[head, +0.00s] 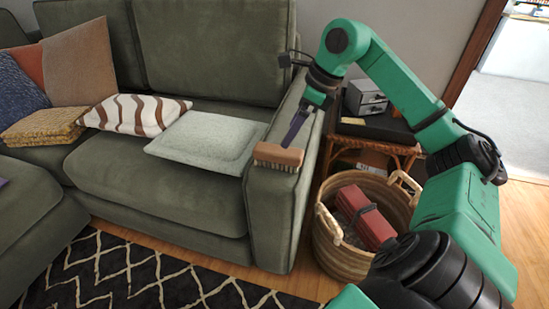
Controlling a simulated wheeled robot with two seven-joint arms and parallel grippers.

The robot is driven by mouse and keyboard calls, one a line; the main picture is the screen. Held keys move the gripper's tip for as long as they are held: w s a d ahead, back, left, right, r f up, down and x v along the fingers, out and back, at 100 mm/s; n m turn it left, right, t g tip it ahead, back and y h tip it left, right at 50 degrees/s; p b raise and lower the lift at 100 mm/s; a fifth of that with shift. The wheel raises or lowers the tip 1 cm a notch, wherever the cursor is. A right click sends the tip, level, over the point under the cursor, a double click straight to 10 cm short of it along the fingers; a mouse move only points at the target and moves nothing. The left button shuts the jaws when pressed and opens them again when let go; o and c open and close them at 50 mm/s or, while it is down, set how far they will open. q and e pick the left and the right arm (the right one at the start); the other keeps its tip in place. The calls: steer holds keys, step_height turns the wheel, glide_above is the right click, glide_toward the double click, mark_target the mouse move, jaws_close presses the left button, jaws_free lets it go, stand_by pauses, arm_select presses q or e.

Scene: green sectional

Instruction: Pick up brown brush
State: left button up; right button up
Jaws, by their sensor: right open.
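The brown brush (279,154) lies on the front part of the green sofa's right armrest (270,205). It has a brown wooden back and pale bristles underneath. My right gripper (291,141) reaches down from the upper right, with its dark fingers just above and behind the brush. The fingers look narrow from this angle, and I cannot tell whether they touch the brush. The gripper is open and holds nothing that I can see. My left gripper is not in view.
A wicker basket (333,262) with a red item (366,216) stands right of the armrest. A wicker side table (375,144) bearing boxes is behind it. Pillows, including a pale one (207,142), lie on the seat. A patterned rug (130,275) covers the floor in front.

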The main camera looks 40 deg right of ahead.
mark_target(279, 149)
steer(key=x, duration=0.4)
steer(key=shift+w+a+f, duration=0.1)
steer(key=shift+a+f, duration=0.1)
steer(key=shift+f, duration=0.05)
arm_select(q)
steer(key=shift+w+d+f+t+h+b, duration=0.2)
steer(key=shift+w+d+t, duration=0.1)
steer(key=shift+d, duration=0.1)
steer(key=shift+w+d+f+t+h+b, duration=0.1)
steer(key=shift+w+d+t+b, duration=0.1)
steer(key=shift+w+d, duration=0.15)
arm_select(e)
steer(key=shift+x, duration=2)
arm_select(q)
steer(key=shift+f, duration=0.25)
arm_select(e)
steer(key=shift+f, duration=0.3)
jaws_close()
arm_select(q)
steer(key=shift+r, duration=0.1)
arm_select(e)
steer(key=shift+r, duration=0.2)
